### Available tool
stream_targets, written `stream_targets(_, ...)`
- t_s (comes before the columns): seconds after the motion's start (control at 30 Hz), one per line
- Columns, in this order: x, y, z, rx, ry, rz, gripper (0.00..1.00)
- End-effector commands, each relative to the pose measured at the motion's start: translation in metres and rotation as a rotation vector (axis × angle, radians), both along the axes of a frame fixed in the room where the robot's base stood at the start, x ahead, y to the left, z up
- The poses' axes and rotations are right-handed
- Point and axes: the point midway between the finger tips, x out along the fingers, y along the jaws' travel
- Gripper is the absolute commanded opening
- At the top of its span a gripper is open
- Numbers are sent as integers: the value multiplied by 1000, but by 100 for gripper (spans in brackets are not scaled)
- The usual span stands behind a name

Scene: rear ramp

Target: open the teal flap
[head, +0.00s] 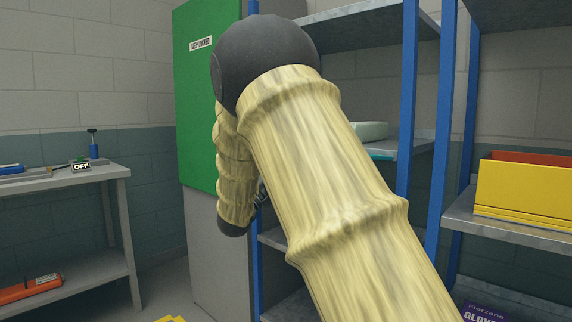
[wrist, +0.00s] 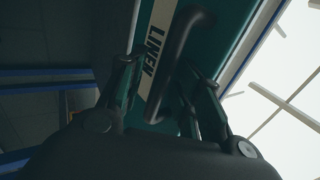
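The teal flap (wrist: 222,42) fills the upper middle of the wrist view, with a pale label (wrist: 154,62) reading LINEN. A dark bar handle (wrist: 178,58) stands out from it. My gripper (wrist: 166,76) is open, with one finger on each side of the handle in this view. I cannot tell whether either finger touches it. In the head view my arm hides most of the flap and my gripper. A small teal edge (head: 382,154) shows on the shelf right of my arm. I cannot tell whether the flap is fully shut.
Blue-posted shelving (head: 408,100) stands around my arm, beside a green locker (head: 196,100). A yellow bin (head: 525,190) sits on the right shelf. A pale green item (head: 370,131) lies above the teal edge. A grey workbench (head: 75,180) stands left, with floor between.

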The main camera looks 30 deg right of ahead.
Motion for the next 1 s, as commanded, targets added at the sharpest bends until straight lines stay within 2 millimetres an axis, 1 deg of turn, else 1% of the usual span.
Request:
stream_targets(0.17, -3, 16, -10, -1, 1, 2, 35)
stream_targets(0.6, -20, 77, -53, 0, 2, 1, 35)
stream_targets(0.8, -25, 91, -62, 1, 1, -1, 35)
stream_targets(1.0, -26, 95, -65, 1, 1, -1, 35)
